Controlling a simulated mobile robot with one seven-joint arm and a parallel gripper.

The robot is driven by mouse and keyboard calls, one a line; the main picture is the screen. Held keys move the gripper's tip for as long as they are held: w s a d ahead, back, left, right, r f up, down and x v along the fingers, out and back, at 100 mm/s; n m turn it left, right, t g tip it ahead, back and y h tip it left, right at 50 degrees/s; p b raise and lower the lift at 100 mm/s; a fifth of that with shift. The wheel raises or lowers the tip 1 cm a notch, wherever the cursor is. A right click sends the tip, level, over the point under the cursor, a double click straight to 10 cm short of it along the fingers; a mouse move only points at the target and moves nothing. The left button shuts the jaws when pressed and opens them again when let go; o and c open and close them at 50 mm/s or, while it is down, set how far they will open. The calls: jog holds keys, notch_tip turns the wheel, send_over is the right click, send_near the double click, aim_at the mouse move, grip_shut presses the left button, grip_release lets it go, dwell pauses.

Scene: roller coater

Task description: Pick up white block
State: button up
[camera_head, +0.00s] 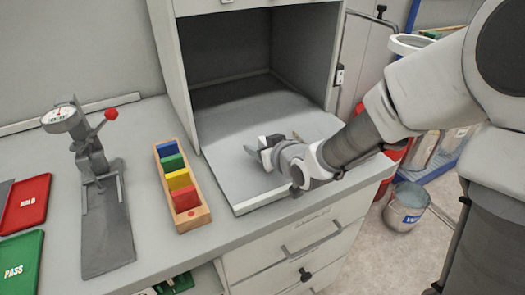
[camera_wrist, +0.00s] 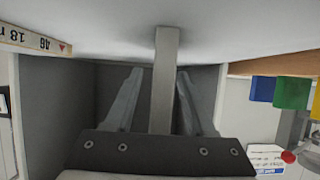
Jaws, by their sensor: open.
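A pale grey-white upright bar, which looks like the white block (camera_wrist: 166,75), shows in the wrist view between my two fingers. Its end lies against the pale surface at the top of that picture. My gripper (camera_wrist: 160,72) is open, with one finger on each side of the bar and a visible gap on both sides. In the head view my gripper (camera_head: 255,152) is low over the grey board at the mouth of the open cabinet. I cannot make out the block there; my gripper and wrist seem to hide it.
The cabinet (camera_head: 180,90) has walls and a roof around the board (camera_head: 240,195). A wooden rack (camera_head: 194,218) with blue, green, yellow and red blocks stands to the left. A dial gauge stand (camera_head: 100,185) and red and green trays (camera_head: 25,203) are further left.

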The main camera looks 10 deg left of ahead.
jog(key=shift+s, duration=0.1)
grip_shut()
dwell(0.4)
